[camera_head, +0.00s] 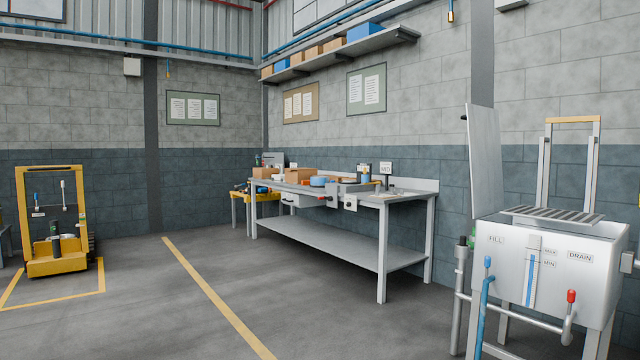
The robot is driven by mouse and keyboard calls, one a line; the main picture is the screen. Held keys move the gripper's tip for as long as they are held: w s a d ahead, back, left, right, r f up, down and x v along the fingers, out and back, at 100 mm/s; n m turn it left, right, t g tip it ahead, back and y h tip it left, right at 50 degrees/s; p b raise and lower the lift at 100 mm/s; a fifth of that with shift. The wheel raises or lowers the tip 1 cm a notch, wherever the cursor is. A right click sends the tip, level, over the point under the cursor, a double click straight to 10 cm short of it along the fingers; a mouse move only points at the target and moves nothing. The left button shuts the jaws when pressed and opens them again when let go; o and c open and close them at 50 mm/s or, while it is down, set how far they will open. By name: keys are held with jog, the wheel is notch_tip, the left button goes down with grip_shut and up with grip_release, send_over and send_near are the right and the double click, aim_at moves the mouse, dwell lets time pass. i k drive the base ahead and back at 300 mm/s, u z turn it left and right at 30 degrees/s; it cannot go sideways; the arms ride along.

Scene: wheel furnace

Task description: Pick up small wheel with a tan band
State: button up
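I cannot make out a small wheel with a tan band in the head view; the small items on the grey workbench (340,262) are too far off to tell apart. A round blue item (318,181) lies on the bench top, and no tan band shows on it. Small dark and grey items (67,243) sit on the yellow wheeled unit at the left, too small to identify. My gripper is not in view.
A white tank (548,255) with a grate, raised lid and pipes stands at the right. The yellow unit (55,262) stands inside a yellow floor outline. A smaller yellow table (240,205) is behind the bench. The grey floor (150,310) in front is clear.

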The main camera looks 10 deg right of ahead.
aim_at(317, 180)
jog(key=z, duration=0.25)
jog(key=i, duration=1.05)
jog(key=z, duration=0.55)
jog(key=i, duration=2.25)
jog(key=u, duration=0.35)
jog(key=i, duration=1.7)
jog(key=z, duration=0.15)
jog(key=k, duration=1.3)
jog(key=u, duration=0.2)
jog(key=i, duration=0.75)
jog(key=u, duration=1.45)
jog(key=i, duration=1.5)
jog(key=u, duration=0.25)
